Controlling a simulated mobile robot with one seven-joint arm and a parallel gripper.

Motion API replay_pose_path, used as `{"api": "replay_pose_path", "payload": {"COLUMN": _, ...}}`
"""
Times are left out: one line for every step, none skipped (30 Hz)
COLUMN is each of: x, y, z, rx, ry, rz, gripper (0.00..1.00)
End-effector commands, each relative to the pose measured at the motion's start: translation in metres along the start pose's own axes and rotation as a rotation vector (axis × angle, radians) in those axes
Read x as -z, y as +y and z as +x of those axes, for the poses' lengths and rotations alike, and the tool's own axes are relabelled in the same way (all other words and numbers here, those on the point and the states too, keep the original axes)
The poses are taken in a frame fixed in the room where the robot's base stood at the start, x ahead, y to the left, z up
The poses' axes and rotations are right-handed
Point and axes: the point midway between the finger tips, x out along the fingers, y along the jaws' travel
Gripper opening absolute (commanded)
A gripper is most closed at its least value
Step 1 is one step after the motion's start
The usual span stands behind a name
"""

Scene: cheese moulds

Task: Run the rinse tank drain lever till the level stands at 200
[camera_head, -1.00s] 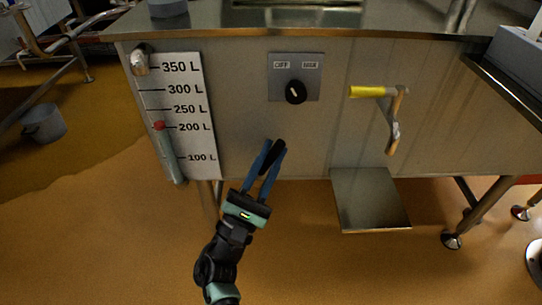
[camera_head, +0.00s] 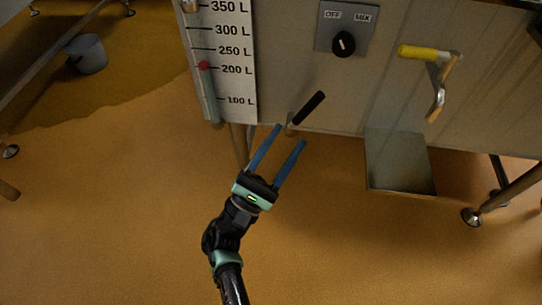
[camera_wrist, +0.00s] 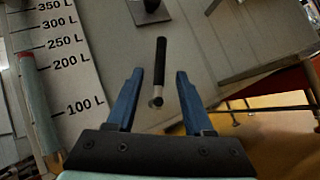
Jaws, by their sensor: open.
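The rinse tank's drain lever (camera_head: 308,108) is a black-gripped handle low on the tank front, tilted up to the right. It also shows in the wrist view (camera_wrist: 160,65), beyond the fingertips. My gripper (camera_head: 289,135) is open and empty, just below and left of the lever, with its two blue fingers apart. In the wrist view my gripper (camera_wrist: 158,78) has the lever's lower end between the lines of its fingers. The level gauge (camera_head: 209,95) is a tube beside a white scale (camera_head: 232,60).
An OFF/MIX knob (camera_head: 343,43) sits above the lever. A yellow-handled crank (camera_head: 425,53) and a metal shelf (camera_head: 398,162) are to the right. A grey bucket (camera_head: 86,54) stands on the floor at far left. The floor in front is clear.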

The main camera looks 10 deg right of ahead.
Motion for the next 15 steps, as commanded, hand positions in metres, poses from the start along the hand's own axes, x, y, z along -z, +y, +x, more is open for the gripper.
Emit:
{"api": "replay_pose_path", "payload": {"x": 0.0, "y": 0.002, "z": -0.011, "rx": -0.003, "ry": 0.006, "rz": 0.0, "gripper": 0.52}}
{"api": "replay_pose_path", "payload": {"x": 0.0, "y": 0.002, "z": -0.016, "rx": -0.002, "ry": 0.004, "rz": 0.0, "gripper": 0.52}}
{"api": "replay_pose_path", "payload": {"x": 0.0, "y": 0.001, "z": -0.023, "rx": -0.002, "ry": 0.004, "rz": 0.0, "gripper": 0.52}}
{"api": "replay_pose_path", "payload": {"x": 0.0, "y": 0.001, "z": -0.028, "rx": -0.002, "ry": 0.003, "rz": 0.001, "gripper": 0.52}}
{"api": "replay_pose_path", "payload": {"x": 0.0, "y": 0.001, "z": -0.032, "rx": -0.002, "ry": 0.003, "rz": 0.001, "gripper": 0.52}}
{"api": "replay_pose_path", "payload": {"x": 0.001, "y": 0.001, "z": -0.037, "rx": -0.002, "ry": 0.003, "rz": 0.001, "gripper": 0.52}}
{"api": "replay_pose_path", "payload": {"x": 0.0, "y": 0.001, "z": -0.04, "rx": -0.002, "ry": 0.002, "rz": 0.001, "gripper": 0.52}}
{"api": "replay_pose_path", "payload": {"x": 0.0, "y": 0.001, "z": -0.043, "rx": -0.002, "ry": 0.001, "rz": 0.001, "gripper": 0.52}}
{"api": "replay_pose_path", "payload": {"x": 0.0, "y": 0.001, "z": -0.046, "rx": -0.002, "ry": 0.002, "rz": 0.001, "gripper": 0.52}}
{"api": "replay_pose_path", "payload": {"x": 0.001, "y": 0.001, "z": -0.048, "rx": -0.002, "ry": 0.002, "rz": 0.001, "gripper": 0.52}}
{"api": "replay_pose_path", "payload": {"x": 0.0, "y": 0.001, "z": -0.049, "rx": -0.001, "ry": 0.002, "rz": 0.001, "gripper": 0.52}}
{"api": "replay_pose_path", "payload": {"x": 0.0, "y": 0.001, "z": -0.05, "rx": -0.001, "ry": 0.001, "rz": 0.001, "gripper": 0.52}}
{"api": "replay_pose_path", "payload": {"x": 0.0, "y": 0.0, "z": -0.05, "rx": 0.0, "ry": 0.0, "rz": 0.001, "gripper": 0.52}}
{"api": "replay_pose_path", "payload": {"x": 0.0, "y": 0.0, "z": -0.051, "rx": 0.0, "ry": 0.0, "rz": 0.001, "gripper": 0.52}}
{"api": "replay_pose_path", "payload": {"x": 0.0, "y": 0.0, "z": -0.051, "rx": 0.0, "ry": 0.0, "rz": 0.001, "gripper": 0.52}}
